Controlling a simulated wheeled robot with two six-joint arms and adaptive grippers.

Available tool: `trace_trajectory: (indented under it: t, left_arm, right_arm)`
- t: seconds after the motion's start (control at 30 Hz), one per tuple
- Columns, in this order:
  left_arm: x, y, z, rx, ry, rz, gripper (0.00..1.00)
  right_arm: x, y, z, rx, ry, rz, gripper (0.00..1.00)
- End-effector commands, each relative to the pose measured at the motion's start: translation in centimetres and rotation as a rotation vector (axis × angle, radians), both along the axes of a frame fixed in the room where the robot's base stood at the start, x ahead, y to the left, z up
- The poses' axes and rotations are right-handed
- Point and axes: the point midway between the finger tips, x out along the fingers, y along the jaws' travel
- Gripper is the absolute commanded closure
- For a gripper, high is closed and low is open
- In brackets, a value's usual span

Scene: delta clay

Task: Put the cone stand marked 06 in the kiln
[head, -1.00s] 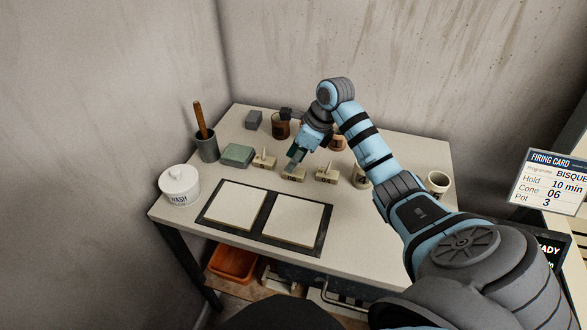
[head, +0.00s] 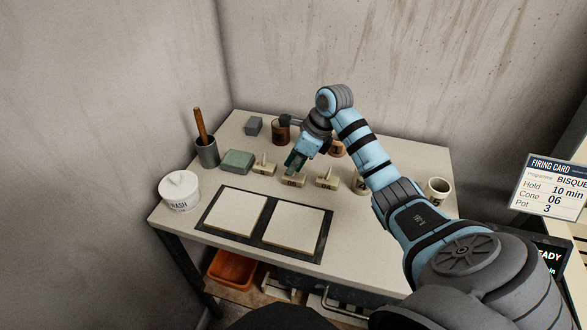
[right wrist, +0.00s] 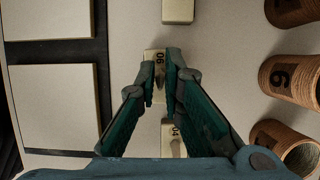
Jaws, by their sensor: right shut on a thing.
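The cone stand marked 06 (head: 292,182) is a small cream block on the table, in the middle of a row of three. In the right wrist view the stand (right wrist: 155,61) shows its 06 between the fingers. My right gripper (head: 293,172) points down at it, and in the right wrist view my right gripper (right wrist: 163,70) is shut on its upright part. The 04 stand (head: 326,181) is to its right; it also shows in the right wrist view (right wrist: 172,138). Another stand (head: 264,168) is to its left. My left gripper and the kiln are not clearly in view.
Two pale slabs (head: 235,213) in a dark frame lie in front. Numbered brown pots (right wrist: 291,78) stand behind the row. A green block (head: 237,161), a white wash jar (head: 179,190) and a cream cup (head: 437,190) stand around. The firing card (head: 552,188) reads Cone 06.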

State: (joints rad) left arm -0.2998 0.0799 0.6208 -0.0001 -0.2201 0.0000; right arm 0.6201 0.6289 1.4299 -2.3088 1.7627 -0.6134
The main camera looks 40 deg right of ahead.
Motion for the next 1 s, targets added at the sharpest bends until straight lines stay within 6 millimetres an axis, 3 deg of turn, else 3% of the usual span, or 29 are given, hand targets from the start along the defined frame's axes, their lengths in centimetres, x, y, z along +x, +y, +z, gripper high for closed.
trace_trajectory:
  t: [0.17,0.37,0.43,0.53,0.7,1.0]
  left_arm:
    - [0.0,0.0,0.7,0.000,0.000,0.000,0.71]
    - [0.0,0.0,2.1,0.000,0.000,0.000,0.71]
    - [0.0,-0.1,5.2,-0.001,0.001,0.000,0.71]
    - [0.0,0.0,7.9,-0.001,0.001,0.000,0.71]
    - [0.0,0.0,10.0,-0.001,0.000,0.000,0.71]
    - [0.0,0.0,10.0,0.000,0.000,0.000,0.71]
  right_arm:
    - [0.1,0.0,3.4,-0.001,-0.006,-0.001,1.00]
    - [0.1,0.0,11.4,-0.001,-0.008,-0.001,1.00]
    - [0.0,0.0,14.8,0.000,-0.001,-0.001,1.00]
    - [0.0,0.0,17.5,0.000,0.000,-0.001,1.00]
    - [0.0,0.0,19.6,0.000,0.000,-0.001,1.00]
    - [0.0,0.0,19.4,0.000,0.000,0.000,1.00]
